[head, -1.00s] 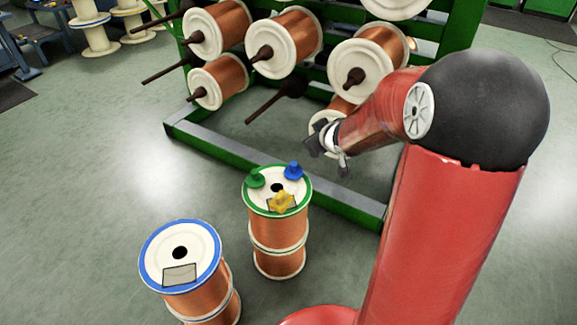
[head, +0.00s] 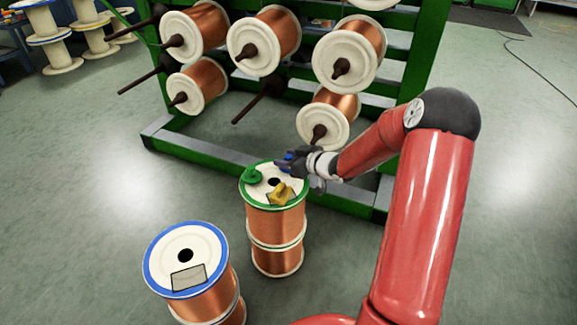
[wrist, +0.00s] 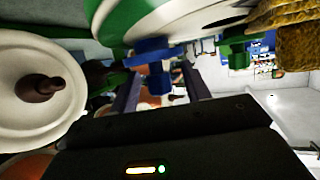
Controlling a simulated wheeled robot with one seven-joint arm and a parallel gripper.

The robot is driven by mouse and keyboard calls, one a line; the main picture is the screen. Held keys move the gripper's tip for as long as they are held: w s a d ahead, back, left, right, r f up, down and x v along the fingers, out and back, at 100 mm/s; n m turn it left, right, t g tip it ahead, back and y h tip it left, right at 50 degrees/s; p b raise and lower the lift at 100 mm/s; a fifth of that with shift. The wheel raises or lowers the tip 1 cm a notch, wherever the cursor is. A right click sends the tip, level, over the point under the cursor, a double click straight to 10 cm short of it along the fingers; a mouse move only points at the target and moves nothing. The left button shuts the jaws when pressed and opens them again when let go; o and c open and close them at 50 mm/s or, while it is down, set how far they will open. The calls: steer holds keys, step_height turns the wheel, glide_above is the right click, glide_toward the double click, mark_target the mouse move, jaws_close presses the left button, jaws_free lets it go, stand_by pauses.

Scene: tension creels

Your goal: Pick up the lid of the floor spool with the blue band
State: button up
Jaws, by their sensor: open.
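The floor spool with the blue band (head: 208,305) stands upright at the lower left of the head view. Its top is a white round lid (head: 165,252) with a blue rim, a dark centre hole and a grey label. My gripper (head: 287,161) is away from it, at the right edge of the green-banded floor spool (head: 275,222). The gripper is open, with a blue knob-like piece (wrist: 152,67) between or just beyond its fingers in the wrist view; whether they touch it I cannot tell. The blue-banded spool is not recognisable in the wrist view.
A green piece (head: 252,174) and a yellow piece (head: 279,193) sit on the green-banded spool. Behind stands a green creel rack (head: 225,155) with several copper spools and dark pegs. Open floor lies left of the blue-banded spool.

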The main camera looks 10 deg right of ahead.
steer(key=shift+x, duration=1.05)
jaws_close()
steer(key=shift+r, duration=0.15)
